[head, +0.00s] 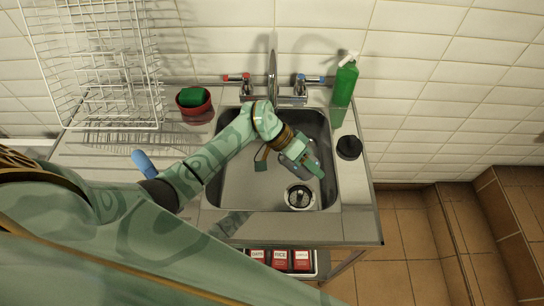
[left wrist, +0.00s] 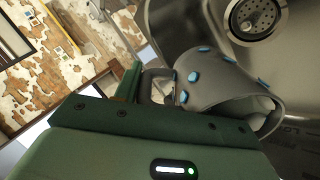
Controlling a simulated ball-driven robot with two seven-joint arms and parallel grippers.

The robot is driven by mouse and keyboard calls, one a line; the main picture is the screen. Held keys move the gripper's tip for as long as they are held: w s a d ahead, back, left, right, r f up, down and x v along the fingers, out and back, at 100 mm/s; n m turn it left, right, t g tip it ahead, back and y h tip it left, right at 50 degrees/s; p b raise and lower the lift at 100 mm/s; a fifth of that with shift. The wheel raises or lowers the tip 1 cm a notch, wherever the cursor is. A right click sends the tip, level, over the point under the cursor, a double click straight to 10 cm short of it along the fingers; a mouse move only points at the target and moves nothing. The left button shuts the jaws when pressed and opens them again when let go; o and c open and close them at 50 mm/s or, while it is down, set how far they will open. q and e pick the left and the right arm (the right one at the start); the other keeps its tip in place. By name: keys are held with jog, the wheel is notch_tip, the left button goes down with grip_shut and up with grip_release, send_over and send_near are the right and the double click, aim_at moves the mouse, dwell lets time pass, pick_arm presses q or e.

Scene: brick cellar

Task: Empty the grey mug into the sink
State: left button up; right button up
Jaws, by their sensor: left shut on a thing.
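The grey mug (left wrist: 215,85) with blue dots shows in the left wrist view, tilted well over on its side. Its handle (left wrist: 155,85) is between the fingers of my left gripper (left wrist: 150,98). A pale rounded shape shows at its mouth; I cannot tell what it is. In the head view my left gripper (head: 290,160) is shut and hangs over the basin of the steel sink (head: 235,185), and the mug is hard to make out there. The drain (head: 300,197) lies just below the gripper in the picture and also shows in the wrist view (left wrist: 256,18). My right gripper is not in view.
The tap (head: 273,75) stands behind the basin. A red bowl with a green sponge (head: 194,98) and a white dish rack (head: 95,60) are at left. A blue object (head: 143,162) lies beside my arm.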

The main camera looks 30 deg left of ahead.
aim_at(303, 166)
pick_arm(q)
jog(key=shift+a+r+h+b, duration=0.15)
jog(key=shift+r+h+b, duration=0.4)
jog(key=shift+b, duration=0.55)
jog(key=shift+a+r+h+b, duration=0.4)
jog(key=shift+h+b, duration=0.35)
jog(key=shift+b, duration=0.75)
jog(key=shift+r, duration=0.15)
jog(key=shift+s+a+r+h, duration=0.1)
jog(key=shift+a+r+h, duration=0.35)
jog(key=shift+r+h, duration=0.4)
jog(key=shift+a+r+h+p, duration=0.15)
jog(key=shift+a+r+h, duration=0.05)
jog(key=shift+a+h, duration=0.35)
jog(key=shift+a+r+h+p, duration=0.15)
jog(key=shift+a+r+h, duration=0.05)
jog(key=shift+a+h, duration=0.25)
dwell(0.3)
jog(key=shift+s+a+r+h, duration=0.1)
jog(key=shift+a+r+h, duration=0.4)
jog(key=shift+a+h, duration=0.3)
dwell(0.7)
